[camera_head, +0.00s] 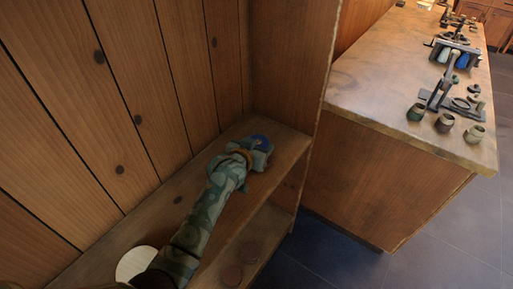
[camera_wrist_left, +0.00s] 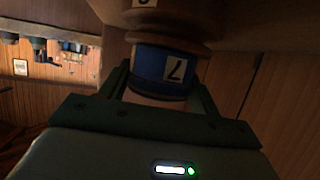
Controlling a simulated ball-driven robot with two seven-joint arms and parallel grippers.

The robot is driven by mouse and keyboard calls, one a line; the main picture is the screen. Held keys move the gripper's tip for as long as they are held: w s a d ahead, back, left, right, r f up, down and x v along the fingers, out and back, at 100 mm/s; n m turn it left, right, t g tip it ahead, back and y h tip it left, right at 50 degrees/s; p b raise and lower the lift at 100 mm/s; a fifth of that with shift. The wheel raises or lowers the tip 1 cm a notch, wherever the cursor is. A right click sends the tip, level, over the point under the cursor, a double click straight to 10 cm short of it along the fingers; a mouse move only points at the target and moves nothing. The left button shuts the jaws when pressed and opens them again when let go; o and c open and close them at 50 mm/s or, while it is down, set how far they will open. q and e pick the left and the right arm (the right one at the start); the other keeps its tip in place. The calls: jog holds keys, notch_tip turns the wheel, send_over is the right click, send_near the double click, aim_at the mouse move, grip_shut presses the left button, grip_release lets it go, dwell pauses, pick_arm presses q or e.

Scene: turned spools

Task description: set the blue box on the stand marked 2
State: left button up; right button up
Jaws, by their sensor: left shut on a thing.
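The blue box (camera_head: 262,141) is at the far end of my left arm, over the wooden shelf. In the left wrist view the blue box (camera_wrist_left: 149,63) is rounded and carries a white label with a dark mark like a 7. My left gripper (camera_head: 250,152) is shut on it, with one finger on each side in the left wrist view (camera_wrist_left: 158,85). A brown turned stand (camera_wrist_left: 165,27) adjoins the box in that view; whether they touch I cannot tell. A pale label with a cut-off mark shows on the stand at the top edge. My right gripper is not in view.
The shelf (camera_head: 172,193) is closed by a plank wall behind and an upright panel (camera_head: 287,65) at its right end. A pale disc (camera_head: 134,263) lies at the near left. Across a gap, a workbench (camera_head: 385,85) holds cups and clamp-like tools.

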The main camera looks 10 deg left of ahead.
pick_arm(q)
jog(key=shift+w, duration=0.1)
jog(key=o, duration=1)
jog(key=shift+r, duration=0.15)
jog(key=p+v, duration=0.5)
jog(key=v, duration=0.7)
